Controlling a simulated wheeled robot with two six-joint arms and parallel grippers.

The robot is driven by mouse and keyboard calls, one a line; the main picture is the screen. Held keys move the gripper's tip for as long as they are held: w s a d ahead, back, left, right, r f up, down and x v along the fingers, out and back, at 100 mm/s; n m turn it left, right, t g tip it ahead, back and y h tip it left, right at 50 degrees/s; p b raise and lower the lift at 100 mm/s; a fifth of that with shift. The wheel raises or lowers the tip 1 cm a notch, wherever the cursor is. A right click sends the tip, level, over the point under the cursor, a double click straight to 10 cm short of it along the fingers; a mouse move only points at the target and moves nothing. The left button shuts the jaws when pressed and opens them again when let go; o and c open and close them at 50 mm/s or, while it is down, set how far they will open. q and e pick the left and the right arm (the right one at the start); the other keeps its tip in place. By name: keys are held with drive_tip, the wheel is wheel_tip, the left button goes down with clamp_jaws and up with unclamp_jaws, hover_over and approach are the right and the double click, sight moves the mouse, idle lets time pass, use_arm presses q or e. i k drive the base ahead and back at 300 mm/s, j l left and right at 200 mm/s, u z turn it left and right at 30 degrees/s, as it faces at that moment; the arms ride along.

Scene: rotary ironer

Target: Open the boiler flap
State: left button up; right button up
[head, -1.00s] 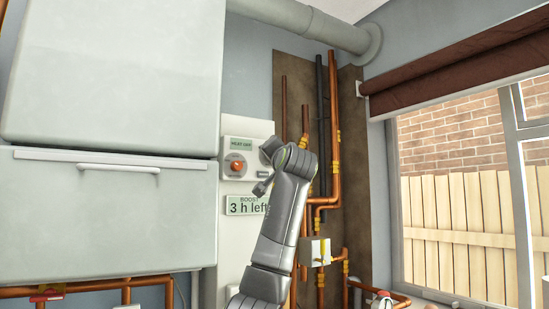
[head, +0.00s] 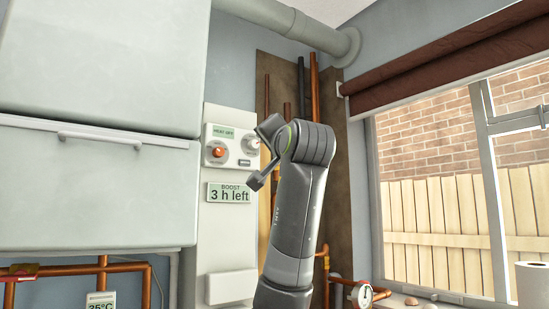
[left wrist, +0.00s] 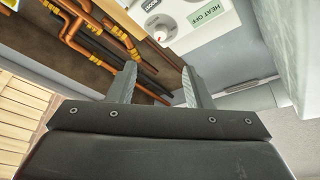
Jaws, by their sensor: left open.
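The white boiler (head: 105,55) fills the left of the head view. Its lower front is a flap (head: 90,195) with a horizontal bar handle (head: 105,138) near the top edge; it looks shut. My left arm stands right of the boiler, in front of the control panel's right side. In the left wrist view my left gripper (left wrist: 158,72) is open with nothing between its fingers. Its fingertips are hard to make out in the head view. It is apart from the flap and handle. My right gripper is not in view.
A control panel (head: 220,240) with knobs and a "3 h left" display (head: 229,193) stands right of the boiler. Copper pipes (head: 315,90) run up the wall behind my arm. A window (head: 440,180) is at the right. A gauge (head: 365,294) sits low by the sill.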

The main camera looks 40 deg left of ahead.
sight(64, 186)
drive_tip(key=k+l, duration=0.15)
drive_tip(key=l, duration=0.2)
drive_tip(key=k+l, duration=0.2)
drive_tip(key=l, duration=0.2)
drive_tip(key=k+l, duration=0.15)
drive_tip(key=l, duration=0.2)
drive_tip(key=k+l, duration=0.15)
drive_tip(key=l, duration=0.25)
drive_tip(key=k+l, duration=0.2)
drive_tip(key=l, duration=0.15)
